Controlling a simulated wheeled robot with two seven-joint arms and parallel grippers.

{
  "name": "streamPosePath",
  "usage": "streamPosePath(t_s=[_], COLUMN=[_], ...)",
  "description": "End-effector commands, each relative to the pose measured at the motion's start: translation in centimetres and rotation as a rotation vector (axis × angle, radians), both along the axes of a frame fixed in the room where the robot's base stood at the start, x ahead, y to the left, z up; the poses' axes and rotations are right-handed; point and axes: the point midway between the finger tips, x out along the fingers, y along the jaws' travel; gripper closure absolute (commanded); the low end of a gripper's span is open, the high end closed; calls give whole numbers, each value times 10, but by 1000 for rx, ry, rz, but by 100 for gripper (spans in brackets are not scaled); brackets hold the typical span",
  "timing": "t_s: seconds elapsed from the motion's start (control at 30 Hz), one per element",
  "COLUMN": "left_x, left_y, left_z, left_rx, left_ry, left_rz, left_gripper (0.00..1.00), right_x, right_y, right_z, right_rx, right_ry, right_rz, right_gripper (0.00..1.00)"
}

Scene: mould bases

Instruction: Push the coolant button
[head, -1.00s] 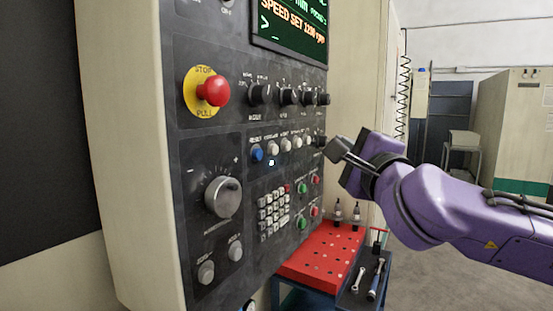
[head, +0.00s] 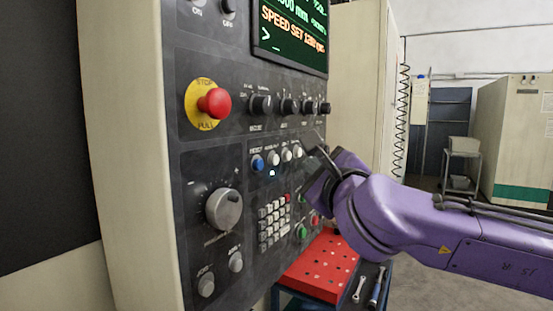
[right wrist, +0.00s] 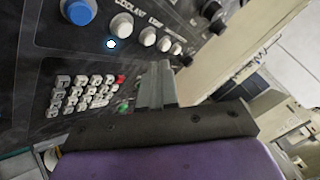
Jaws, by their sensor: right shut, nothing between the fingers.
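The coolant button (head: 273,158) is a round white push button on the dark control panel. It sits just right of the blue reset button (head: 257,163). In the right wrist view the coolant button (right wrist: 122,26) shows under its label, with a small lit spot beside it. My right gripper (head: 312,148) is shut and empty, in front of the panel to the right of the coolant button and apart from it. In the right wrist view its closed fingers (right wrist: 154,86) point toward the panel, below the button row. My left gripper is not in view.
More white buttons (head: 286,154) continue the row toward my gripper. A keypad (head: 272,220) lies below, and a red stop button (head: 214,102) and knobs above. A red tool board (head: 318,268) stands low beside the panel. Open floor lies to the right.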

Motion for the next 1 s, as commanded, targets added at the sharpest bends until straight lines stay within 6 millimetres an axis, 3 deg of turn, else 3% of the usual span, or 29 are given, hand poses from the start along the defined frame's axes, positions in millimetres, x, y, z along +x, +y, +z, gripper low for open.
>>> streamPosePath(t_s=[0.33, 1.0], left_x=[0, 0], left_y=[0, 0], left_z=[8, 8], left_rx=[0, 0], left_ry=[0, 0], left_rz=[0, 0], left_gripper=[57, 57], right_x=[21, 23], right_y=[31, 33], right_z=[0, 0], right_rx=[-2, -1], right_ry=[0, 0], right_rz=[1, 0], right_gripper=[100, 100])
